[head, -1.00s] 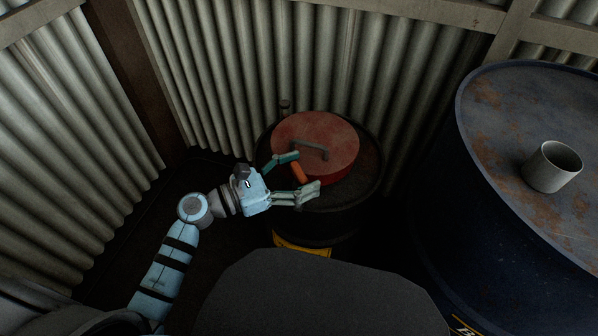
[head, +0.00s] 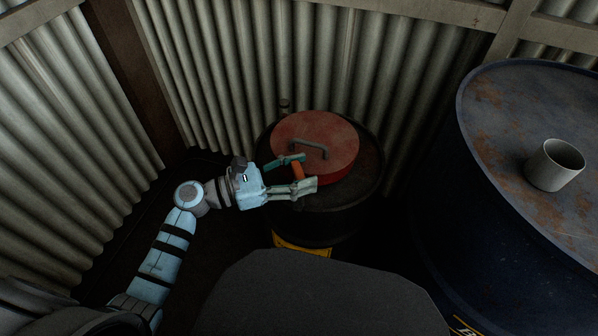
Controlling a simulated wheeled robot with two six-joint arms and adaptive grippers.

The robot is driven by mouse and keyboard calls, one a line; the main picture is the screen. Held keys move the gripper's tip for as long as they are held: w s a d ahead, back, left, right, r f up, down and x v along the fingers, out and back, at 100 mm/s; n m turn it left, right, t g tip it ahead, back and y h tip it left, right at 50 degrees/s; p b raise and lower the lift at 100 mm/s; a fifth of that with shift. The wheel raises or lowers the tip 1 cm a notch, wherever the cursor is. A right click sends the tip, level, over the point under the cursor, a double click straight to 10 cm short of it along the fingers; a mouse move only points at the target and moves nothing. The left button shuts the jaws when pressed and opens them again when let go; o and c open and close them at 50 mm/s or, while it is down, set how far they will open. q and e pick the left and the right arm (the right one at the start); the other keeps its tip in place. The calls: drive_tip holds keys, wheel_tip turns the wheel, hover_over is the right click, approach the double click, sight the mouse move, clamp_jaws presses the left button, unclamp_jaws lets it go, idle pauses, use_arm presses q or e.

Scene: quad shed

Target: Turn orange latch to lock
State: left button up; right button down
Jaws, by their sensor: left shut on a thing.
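The orange latch (head: 297,171) is a short bar at the near left edge of the round red lid (head: 335,140). The lid has a grey handle (head: 310,149) and sits on a dark drum (head: 345,212). My left gripper (head: 304,171) reaches in from the left with a finger on each side of the latch. It is shut on the latch, and the fingers hide part of it. My right gripper is not in view.
A large dark blue barrel (head: 455,215) with a rusty top stands at the right, with a grey cup (head: 555,165) on it. Corrugated metal walls (head: 300,55) close in behind and at the left. A small cap (head: 284,105) stands behind the lid.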

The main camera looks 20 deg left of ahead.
use_arm(q)
drive_tip(key=shift+f+m+g+h+b, duration=0.1)
drive_tip(key=shift+m+g+h+b, duration=0.25)
drive_tip(key=shift+m+g+h, duration=0.6)
drive_tip(key=m+g+b, duration=0.1)
drive_tip(key=g, duration=0.1)
drive_tip(key=shift+g, duration=0.35)
drive_tip(key=m+g+h+b, duration=0.1)
drive_tip(key=m+g, duration=0.1)
drive_tip(key=g, duration=0.1)
drive_tip(key=shift+m, duration=0.25)
drive_tip(key=shift+m+g+b, duration=1)
drive_tip(key=shift+m+g, duration=0.1)
drive_tip(key=shift+g, duration=0.8)
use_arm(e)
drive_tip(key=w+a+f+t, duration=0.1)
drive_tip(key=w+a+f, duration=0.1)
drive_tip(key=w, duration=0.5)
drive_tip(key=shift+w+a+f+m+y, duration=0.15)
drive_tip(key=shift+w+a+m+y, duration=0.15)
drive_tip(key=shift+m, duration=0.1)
use_arm(q)
drive_tip(key=o, duration=1.2)
drive_tip(key=shift+c, duration=0.2)
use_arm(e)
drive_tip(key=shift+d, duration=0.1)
use_arm(q)
drive_tip(key=shift+a, duration=0.1)
